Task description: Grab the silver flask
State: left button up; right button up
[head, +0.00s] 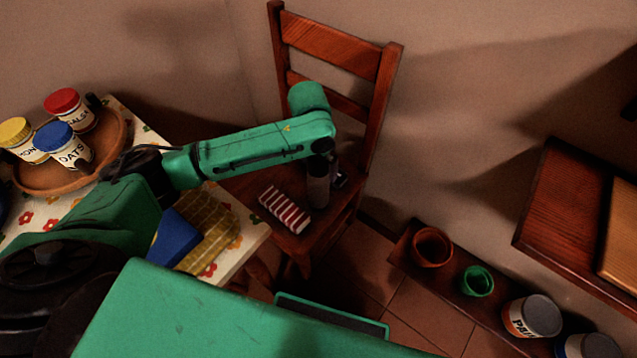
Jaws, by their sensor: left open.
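The silver flask (317,192) looks like a dull grey upright cylinder on the seat of the red-brown wooden chair (338,44). My left arm reaches over the seat from the left and bends down at its green end. My left gripper (325,160) is open, small and dark, right at the flask's upper part. I cannot tell whether its fingers are around the flask or just behind it, or whether they touch it. My right gripper is not in view.
A table with a flowered cloth (232,262) stands left. A low shelf with pots (432,247) and cans (532,316) runs along the right wall.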

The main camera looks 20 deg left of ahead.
pick_arm(q)
notch_tip(320, 180, down, 2)
jog(key=shift+w+f, duration=0.1)
jog(key=shift+w, duration=0.05)
jog(key=c, duration=1.6)
jog(key=shift+r, duration=0.25)
